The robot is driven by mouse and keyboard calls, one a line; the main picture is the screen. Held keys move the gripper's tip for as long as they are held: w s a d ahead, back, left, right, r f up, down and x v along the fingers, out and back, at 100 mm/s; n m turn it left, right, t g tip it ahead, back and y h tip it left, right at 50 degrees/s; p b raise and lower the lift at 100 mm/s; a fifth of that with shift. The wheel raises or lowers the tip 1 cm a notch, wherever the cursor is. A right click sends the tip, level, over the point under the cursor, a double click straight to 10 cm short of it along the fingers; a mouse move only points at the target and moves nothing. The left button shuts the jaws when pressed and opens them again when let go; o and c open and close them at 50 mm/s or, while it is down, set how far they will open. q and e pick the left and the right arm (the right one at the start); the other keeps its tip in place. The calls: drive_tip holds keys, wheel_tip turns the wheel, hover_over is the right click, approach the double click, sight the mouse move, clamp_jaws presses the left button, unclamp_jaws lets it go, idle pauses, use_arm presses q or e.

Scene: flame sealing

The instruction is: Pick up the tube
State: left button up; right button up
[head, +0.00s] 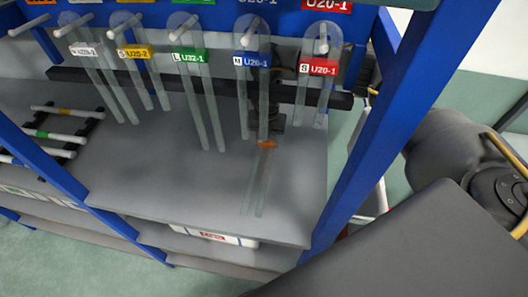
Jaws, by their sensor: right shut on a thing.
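Several clear U-shaped tubes hang from pegs on the blue rack, with white (88,50), yellow (134,52), green (190,55), blue (252,60) and red (319,68) labels. My right gripper (268,122) is dark and points down, partly hidden behind the blue-labelled tube. It is shut on a clear tube with an orange band (267,144). This tube's clear legs (254,190) extend down in front of the grey shelf. Its upper part is hidden or hard to tell from the blue-labelled tube. My left gripper is not in view.
A grey shelf (150,170) lies below the hanging tubes, mostly bare. A dark holder with several white rods (58,136) is at left. Blue posts (365,150) frame the rack at right and left. A white box (213,236) shows under the shelf.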

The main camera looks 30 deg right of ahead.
wheel_tip(320, 180, up, 10)
drive_tip(key=shift+b, duration=0.3)
idle(0.9)
